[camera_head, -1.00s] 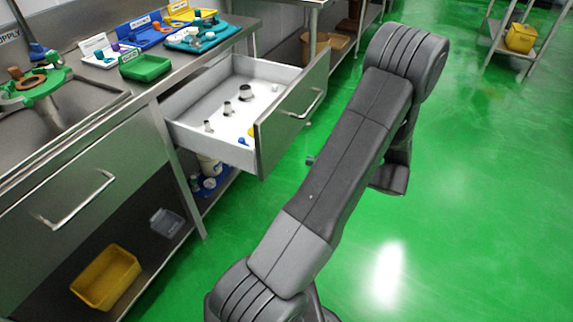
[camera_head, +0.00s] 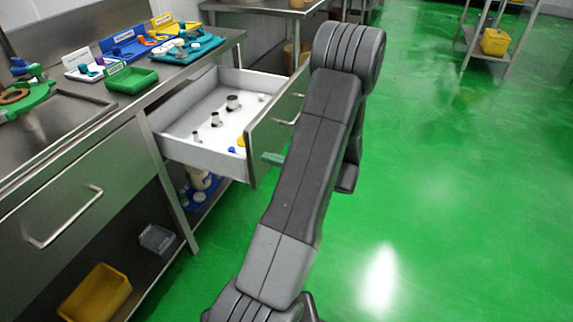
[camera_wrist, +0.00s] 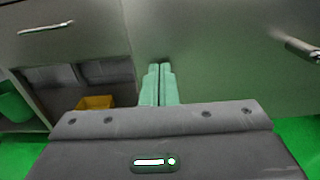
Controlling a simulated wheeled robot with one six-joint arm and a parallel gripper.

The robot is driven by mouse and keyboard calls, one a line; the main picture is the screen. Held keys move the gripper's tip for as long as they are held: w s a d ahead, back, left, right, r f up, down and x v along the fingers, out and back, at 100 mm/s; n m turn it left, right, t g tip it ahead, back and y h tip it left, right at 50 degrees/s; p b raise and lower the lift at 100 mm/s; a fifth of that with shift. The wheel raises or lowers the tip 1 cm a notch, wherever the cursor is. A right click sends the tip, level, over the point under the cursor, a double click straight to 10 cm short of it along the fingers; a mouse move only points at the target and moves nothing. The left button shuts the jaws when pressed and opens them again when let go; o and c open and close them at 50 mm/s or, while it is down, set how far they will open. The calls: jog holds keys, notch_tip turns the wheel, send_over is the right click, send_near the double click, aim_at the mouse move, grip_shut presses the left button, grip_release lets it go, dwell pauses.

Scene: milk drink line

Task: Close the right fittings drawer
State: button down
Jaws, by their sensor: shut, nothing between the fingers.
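The right fittings drawer (camera_head: 172,150) stands pulled out from the steel counter in the head view, with several small fittings on its white floor. Its front panel (camera_head: 262,150) faces right and carries a bar handle. My gripper (camera_head: 272,158) is at the outer face of this panel, below the handle; my arm hides part of the panel's far end. In the wrist view my gripper's pale green fingers (camera_wrist: 160,70) are together with nothing between them. They point at the grey drawer front (camera_wrist: 225,45), whose handle (camera_wrist: 303,48) shows at the right. I cannot tell if they touch it.
A closed drawer with a bar handle (camera_head: 65,220) is left of the open one. A yellow bin (camera_head: 97,295) and a grey bin (camera_head: 156,238) stand on the lower shelf. Trays of parts, including a green one (camera_head: 132,80), line the counter.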

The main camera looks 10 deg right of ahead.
jog(key=shift+w+a, duration=0.3)
jog(key=shift+a, duration=0.15)
jog(key=b+x, duration=0.1)
jog(key=x, duration=3.3)
jog(key=shift+w, duration=0.2)
jog(key=shift+w+a+r, duration=0.1)
jog(key=shift+a+r, duration=0.05)
jog(key=shift+r, duration=0.1)
jog(key=v, duration=1.4)
jog(key=shift+f, duration=0.25)
